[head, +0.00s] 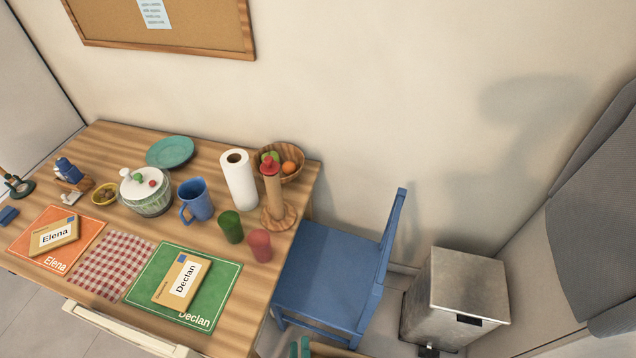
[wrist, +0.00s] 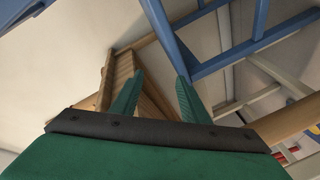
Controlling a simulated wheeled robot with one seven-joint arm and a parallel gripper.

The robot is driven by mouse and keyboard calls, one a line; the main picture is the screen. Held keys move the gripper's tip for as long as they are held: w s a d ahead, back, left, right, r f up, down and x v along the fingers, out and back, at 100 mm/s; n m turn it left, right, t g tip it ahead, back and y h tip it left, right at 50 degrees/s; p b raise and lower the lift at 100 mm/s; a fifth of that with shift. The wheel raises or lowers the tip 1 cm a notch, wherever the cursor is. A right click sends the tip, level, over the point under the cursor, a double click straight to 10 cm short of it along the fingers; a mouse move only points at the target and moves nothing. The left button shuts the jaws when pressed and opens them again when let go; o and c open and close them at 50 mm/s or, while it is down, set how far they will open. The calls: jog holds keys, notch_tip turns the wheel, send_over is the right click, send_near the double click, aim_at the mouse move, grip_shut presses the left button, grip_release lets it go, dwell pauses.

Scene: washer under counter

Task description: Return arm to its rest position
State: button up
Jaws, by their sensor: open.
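My gripper (wrist: 160,76) shows in the wrist view with its two green fingers apart and nothing between them. The rest of my arm is mostly out of view. In the wrist view, the blue chair's frame (wrist: 215,62) is just beyond and right of the fingers. I cannot tell how far apart they are.
A wooden table (head: 120,140) stands left, holding Elena's (head: 55,235) and Declan's (head: 182,280) boxes, a salad spinner (head: 146,192), a blue pitcher (head: 196,200), a paper towel roll (head: 238,178) and cups. A metal bin (head: 460,295) stands right of the chair.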

jog(key=s+d+r+m, duration=0.2)
jog(key=s+r, duration=0.3)
jog(key=r, duration=0.7)
jog(key=s+d+r+m+g, duration=0.1)
jog(key=s+r+m, duration=0.4)
jog(key=r, duration=0.7)
jog(key=s+d+r+m+h, duration=0.1)
jog(key=s+d+r+m, duration=0.2)
jog(key=r, duration=0.9)
jog(key=shift+s+r+m+g, duration=0.2)
jog(key=shift+s+m+g, duration=0.2)
jog(key=shift+s+m, duration=0.45)
jog(key=shift+s, duration=0.15)
